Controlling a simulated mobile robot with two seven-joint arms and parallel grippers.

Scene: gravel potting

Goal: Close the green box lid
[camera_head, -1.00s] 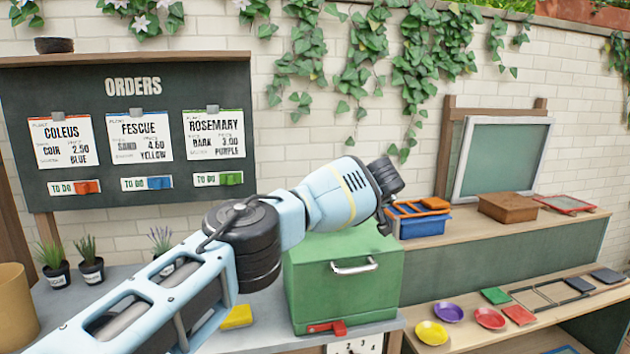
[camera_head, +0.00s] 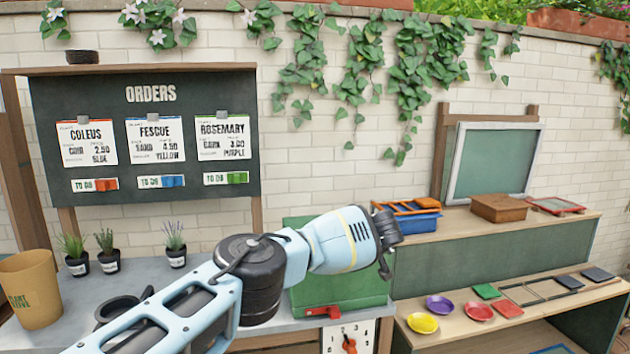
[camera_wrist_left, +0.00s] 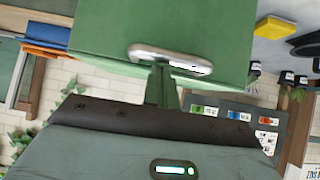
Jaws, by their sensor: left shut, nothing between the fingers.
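The green box (camera_head: 340,296) stands on the grey bench in the head view, partly covered by my left arm. A red latch-like piece (camera_head: 323,312) sits at its lower front edge. In the left wrist view the box's green face (camera_wrist_left: 222,30) fills the top middle, with a silver handle (camera_wrist_left: 150,53) on it. My left gripper (camera_wrist_left: 162,82) is shut and empty, its fingers right at the handle; I cannot tell whether they touch it. In the head view the fingers and handle are hidden. How far the lid is open cannot be told. My right gripper is out of view.
A numbered dial panel (camera_head: 349,338) is below the box. On the right, shelves hold a blue tray (camera_head: 418,222), a brown box (camera_head: 498,207) and coloured saucers (camera_head: 438,305). Small potted plants (camera_head: 108,252) and a tan pot (camera_head: 30,288) stand at the left.

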